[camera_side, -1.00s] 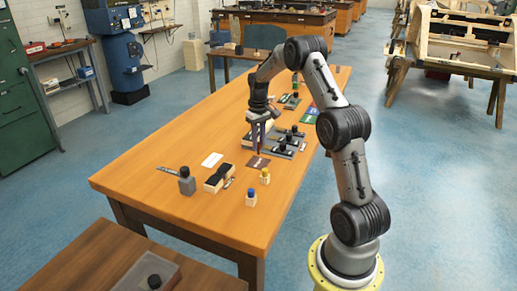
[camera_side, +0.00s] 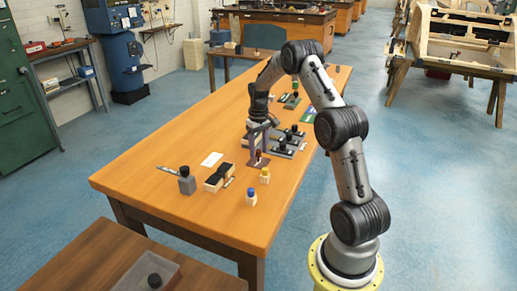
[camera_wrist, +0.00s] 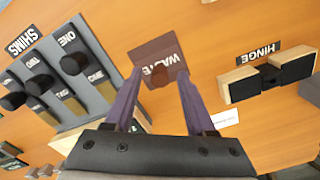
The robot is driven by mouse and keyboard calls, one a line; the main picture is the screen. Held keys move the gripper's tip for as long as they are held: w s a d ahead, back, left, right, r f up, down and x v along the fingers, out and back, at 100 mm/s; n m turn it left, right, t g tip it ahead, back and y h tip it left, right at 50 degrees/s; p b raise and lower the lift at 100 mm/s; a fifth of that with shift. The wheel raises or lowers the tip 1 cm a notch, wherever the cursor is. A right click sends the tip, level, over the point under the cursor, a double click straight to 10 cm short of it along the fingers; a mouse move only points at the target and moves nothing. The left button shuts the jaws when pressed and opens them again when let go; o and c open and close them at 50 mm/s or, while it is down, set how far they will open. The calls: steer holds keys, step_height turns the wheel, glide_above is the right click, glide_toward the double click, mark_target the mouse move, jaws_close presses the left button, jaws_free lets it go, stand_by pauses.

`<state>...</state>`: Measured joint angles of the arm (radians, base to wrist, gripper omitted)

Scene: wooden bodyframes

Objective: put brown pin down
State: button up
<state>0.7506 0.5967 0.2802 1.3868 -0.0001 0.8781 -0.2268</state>
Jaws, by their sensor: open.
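In the side view my gripper (camera_side: 258,158) is low over the brown card (camera_side: 262,163) near the table's middle. The pin is small there, between the fingers. Its lower end is hard to make out.
The grey SHIMS tray (camera_wrist: 65,75) with black-knobbed pieces is close on the left in the wrist view. The HINGE block (camera_wrist: 268,75) is to the right. Yellow-topped (camera_side: 264,176) and blue-topped (camera_side: 251,197) blocks stand nearer the table's front.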

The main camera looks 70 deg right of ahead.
mark_target(258, 150)
step_height(258, 150, up, 12)
steer(key=a+r+n+t, duration=0.1)
steer(key=a+r+n, duration=0.1)
steer(key=a+r, duration=0.8)
steer(key=s+a+r+n+t, duration=0.1)
steer(key=s+a+t, duration=0.1)
steer(key=s+a, duration=0.6)
steer(key=s+a+r+n+t, duration=0.1)
steer(key=s+a, duration=0.3)
steer(key=a, duration=0.8)
steer(key=s+a+f+n+t, duration=0.1)
steer(key=s+a+f+n, duration=0.1)
steer(key=s, duration=0.6)
steer(key=shift+s+a+f+t, duration=0.3)
steer(key=shift+a+f, duration=0.4)
steer(key=shift+a, duration=0.55)
